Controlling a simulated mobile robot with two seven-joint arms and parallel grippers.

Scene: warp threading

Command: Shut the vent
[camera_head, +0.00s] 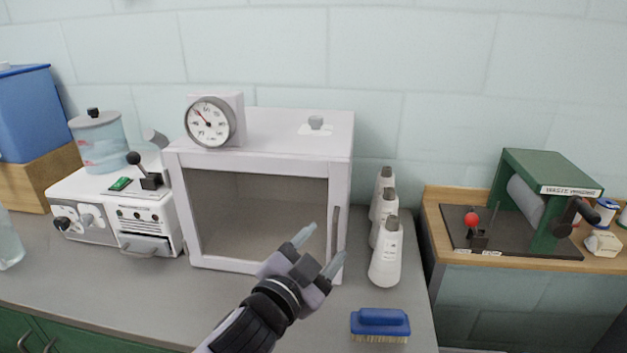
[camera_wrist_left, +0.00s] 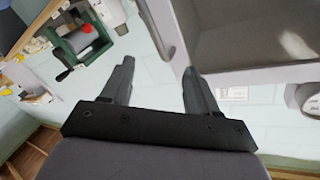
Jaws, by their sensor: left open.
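A white cabinet (camera_head: 340,150) with a large glass front stands on the grey counter. A small grey knob (camera_head: 316,122) sits on a white plate on its top; it may be the vent, but I cannot tell its setting. My left gripper (camera_head: 320,249) is open and empty in front of the cabinet door's lower right part, near the upright door handle (camera_head: 335,232). In the left wrist view the open fingers (camera_wrist_left: 158,68) have nothing between them, and the cabinet (camera_wrist_left: 215,75) shows at the right. My right gripper is not in view.
A round gauge (camera_head: 210,122) sits on the cabinet's top left. White bottles (camera_head: 385,262) stand right of the cabinet, with a blue brush (camera_head: 380,322) in front. A white machine (camera_head: 115,215) stands to the left. A green winder (camera_head: 550,175) is on the right bench.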

